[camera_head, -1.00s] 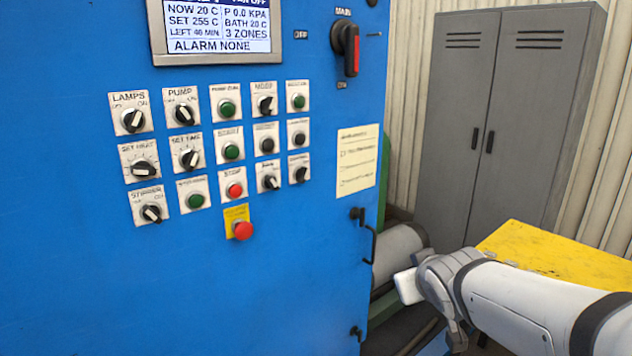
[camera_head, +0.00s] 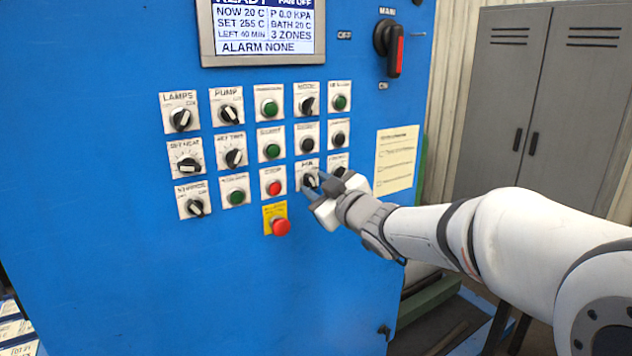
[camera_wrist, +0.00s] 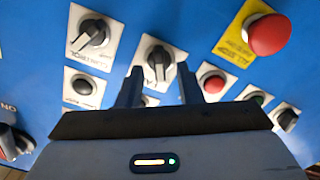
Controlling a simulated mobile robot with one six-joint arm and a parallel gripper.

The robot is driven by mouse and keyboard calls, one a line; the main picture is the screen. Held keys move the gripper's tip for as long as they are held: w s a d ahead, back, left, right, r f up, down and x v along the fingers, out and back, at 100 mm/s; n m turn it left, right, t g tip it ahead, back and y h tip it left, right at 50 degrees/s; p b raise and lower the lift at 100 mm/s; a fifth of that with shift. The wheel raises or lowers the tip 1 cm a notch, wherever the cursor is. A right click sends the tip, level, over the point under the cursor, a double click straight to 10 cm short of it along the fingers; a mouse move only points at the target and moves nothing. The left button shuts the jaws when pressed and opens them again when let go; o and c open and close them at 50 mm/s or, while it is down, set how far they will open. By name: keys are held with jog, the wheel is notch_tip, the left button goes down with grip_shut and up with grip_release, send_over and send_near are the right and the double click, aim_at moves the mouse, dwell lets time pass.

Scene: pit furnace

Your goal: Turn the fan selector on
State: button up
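The fan selector (camera_head: 309,180) appears to be the black knob on a small white plate in the bottom row of the blue panel, right of the red stop button (camera_head: 273,188). Its label is too blurred to read for sure. My gripper (camera_head: 320,187) is at the panel, and in the wrist view my gripper (camera_wrist: 160,82) is open, one finger on each side of the knob. I cannot tell whether the fingers touch it. The screen (camera_head: 262,30) reads FAN OFF.
A red mushroom button on a yellow plate (camera_head: 280,226) sits just below left of my gripper. Another selector (camera_wrist: 91,37) is close on the other side. Several knobs and buttons surround them. The main switch (camera_head: 393,45) is above right; a grey cabinet (camera_head: 560,100) stands behind.

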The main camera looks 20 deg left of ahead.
jog(key=shift+w+a, duration=0.5)
jog(key=shift+a, duration=0.05)
grip_shut()
